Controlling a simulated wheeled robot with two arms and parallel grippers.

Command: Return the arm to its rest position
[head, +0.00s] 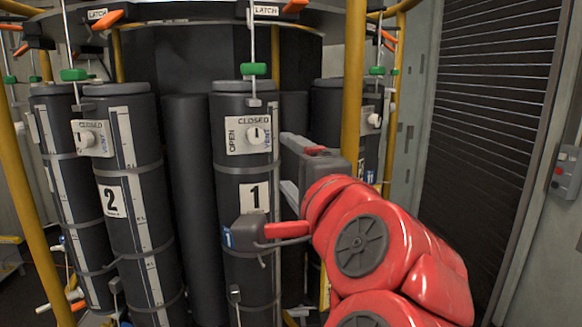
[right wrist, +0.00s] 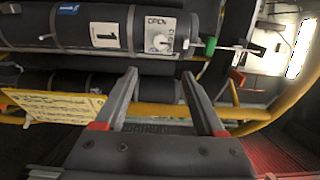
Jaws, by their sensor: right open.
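My right arm (head: 370,240) is red and reaches in from the lower right of the head view. Its dark grey gripper (head: 289,168) is beside the cylinder marked 1 (head: 230,180), to the right of its label. In the right wrist view the gripper's two fingers (right wrist: 160,78) are spread apart with nothing between them. Cylinder 1 (right wrist: 75,38) lies beyond the fingertips there, with its white valve plate and knob (right wrist: 162,41) above them. My left gripper is in neither view.
Cylinder 2 (head: 112,200) stands to the left. A red handle (head: 287,229) juts from cylinder 1 just below my gripper. A yellow post (head: 353,90) rises close behind my arm. Green-tagged latch rods (head: 253,69) hang overhead. A dark shutter (head: 475,130) is at right.

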